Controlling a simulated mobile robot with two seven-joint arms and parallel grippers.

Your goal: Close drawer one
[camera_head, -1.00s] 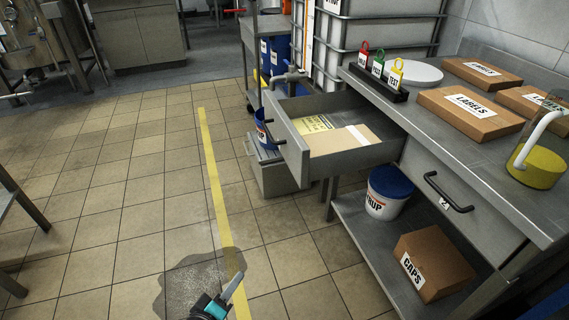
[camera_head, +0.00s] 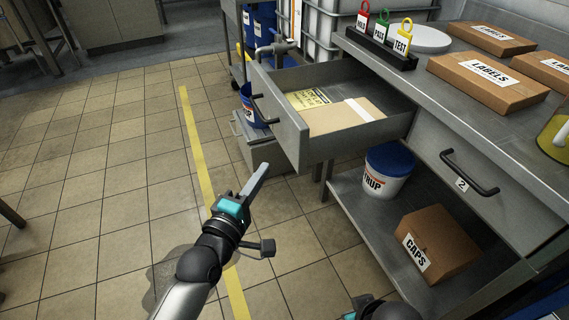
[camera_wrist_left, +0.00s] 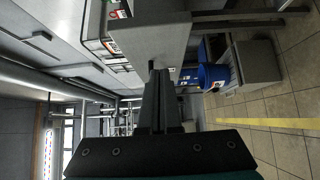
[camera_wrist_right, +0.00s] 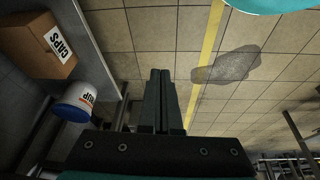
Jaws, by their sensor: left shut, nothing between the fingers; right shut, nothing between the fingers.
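The open drawer (camera_head: 292,135) sticks out from the left part of the steel bench, with its dark bar handle (camera_head: 262,108) on its front. It holds a yellow printed sheet and a brown folder (camera_head: 345,117). I take it for drawer one; its number is not visible. My left gripper (camera_head: 263,168) is shut and empty, low and in front of the drawer front, apart from it in the head view. The left wrist view shows its closed fingers (camera_wrist_left: 160,75) pointing toward a grey panel. My right gripper (camera_wrist_right: 160,75) is shut and empty over the floor.
A closed drawer marked 2 (camera_head: 462,185) is to the right. Below, a shelf holds a white tub with a blue lid (camera_head: 386,172) and a CAPS box (camera_head: 438,245). Label boxes (camera_head: 487,82) and a tag stand (camera_head: 382,48) are on the bench. The floor at left is clear.

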